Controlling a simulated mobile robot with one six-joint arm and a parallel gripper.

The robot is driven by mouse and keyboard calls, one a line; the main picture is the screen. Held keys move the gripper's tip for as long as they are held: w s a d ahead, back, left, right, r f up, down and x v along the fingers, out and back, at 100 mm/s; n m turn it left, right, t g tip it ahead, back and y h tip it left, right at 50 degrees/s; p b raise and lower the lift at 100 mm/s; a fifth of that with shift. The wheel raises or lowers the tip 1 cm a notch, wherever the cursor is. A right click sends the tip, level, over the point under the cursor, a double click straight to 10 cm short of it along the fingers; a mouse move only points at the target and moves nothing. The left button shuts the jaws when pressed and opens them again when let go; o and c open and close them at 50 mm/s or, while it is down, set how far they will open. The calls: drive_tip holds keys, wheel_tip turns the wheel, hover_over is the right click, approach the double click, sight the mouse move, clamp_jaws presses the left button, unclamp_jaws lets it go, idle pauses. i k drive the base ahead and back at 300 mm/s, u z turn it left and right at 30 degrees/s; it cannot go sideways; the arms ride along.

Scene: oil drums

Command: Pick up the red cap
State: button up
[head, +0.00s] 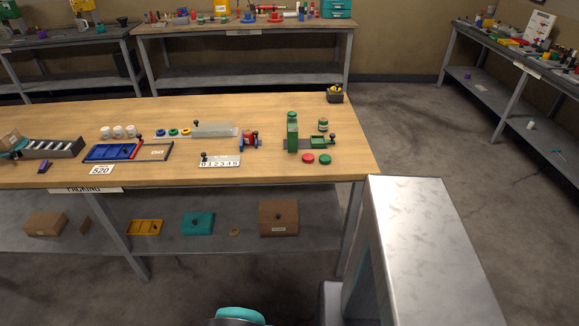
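The red cap (308,158) lies flat on the packing table near its right front edge, a small round red disc. A green cap (325,159) lies just to its right, with a small gap or touching; I cannot tell which. Behind them stand a tall green device (292,133) and a small jar with a green lid (323,125). My gripper is not in view. Nothing covers the red cap.
The packing table (220,103) also bears a blue tray (108,152), a number strip (220,161) and a red-and-blue device (249,141). A dark bin (335,94) stands at the back right corner. Boxes sit on the lower shelf. Floor (420,130) is free to the right.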

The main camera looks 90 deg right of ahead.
sight(308, 157)
drive_tip(key=u, duration=0.9)
drive_tip(key=k, duration=0.55)
drive_tip(key=u, duration=0.6)
drive_tip(key=k, duration=1.3)
drive_tip(key=z, duration=0.8)
drive_tip(key=k, duration=0.8)
drive_tip(key=z, duration=0.05)
